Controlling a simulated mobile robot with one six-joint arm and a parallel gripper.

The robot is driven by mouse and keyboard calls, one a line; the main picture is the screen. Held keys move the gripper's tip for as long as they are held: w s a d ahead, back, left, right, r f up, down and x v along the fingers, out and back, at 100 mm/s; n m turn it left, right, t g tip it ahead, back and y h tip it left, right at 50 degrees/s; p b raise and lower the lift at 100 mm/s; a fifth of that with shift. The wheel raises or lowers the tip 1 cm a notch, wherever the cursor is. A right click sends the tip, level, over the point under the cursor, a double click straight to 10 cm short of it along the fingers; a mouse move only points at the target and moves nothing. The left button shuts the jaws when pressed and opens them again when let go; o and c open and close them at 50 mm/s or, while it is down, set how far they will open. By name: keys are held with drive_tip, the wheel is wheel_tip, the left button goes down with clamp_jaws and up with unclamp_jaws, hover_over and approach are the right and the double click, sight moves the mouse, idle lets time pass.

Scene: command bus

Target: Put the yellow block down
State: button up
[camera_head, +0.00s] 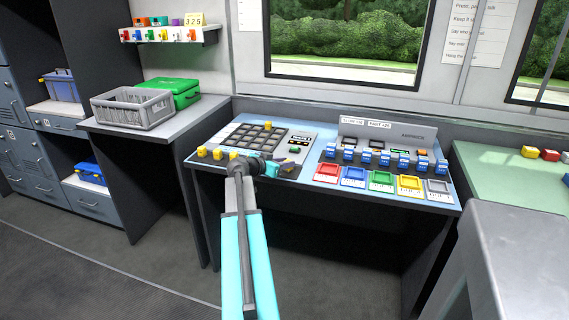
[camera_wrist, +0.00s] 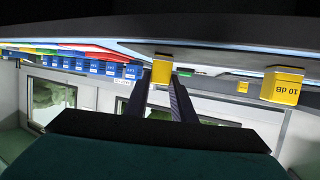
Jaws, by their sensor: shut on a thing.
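My gripper (camera_wrist: 161,88) is shut on a yellow block (camera_wrist: 161,70), held between the fingertips in the wrist view, which looks upside down. In the head view my gripper (camera_head: 287,170) is low over the front edge of the left console, right of the yellow blocks there. The held block is too small or hidden to make out in that view. I cannot tell whether it touches the console top. Another yellow block marked 10 dB (camera_wrist: 282,88) and a further yellow one (camera_wrist: 243,87) stand apart from my gripper.
The left console has a dark grid of square slots (camera_head: 258,135). To the right are red (camera_head: 327,172), blue (camera_head: 353,176), green (camera_head: 383,181), yellow (camera_head: 411,186) and grey trays (camera_head: 438,190), with a row of blue blocks behind. A grey crate (camera_head: 133,108) stands left.

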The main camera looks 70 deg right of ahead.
drive_tip(key=shift+f, duration=0.15)
drive_tip(key=o, duration=1)
drive_tip(key=shift+r, duration=0.2)
drive_tip(key=b+v, duration=0.1)
drive_tip(key=v, duration=1.1)
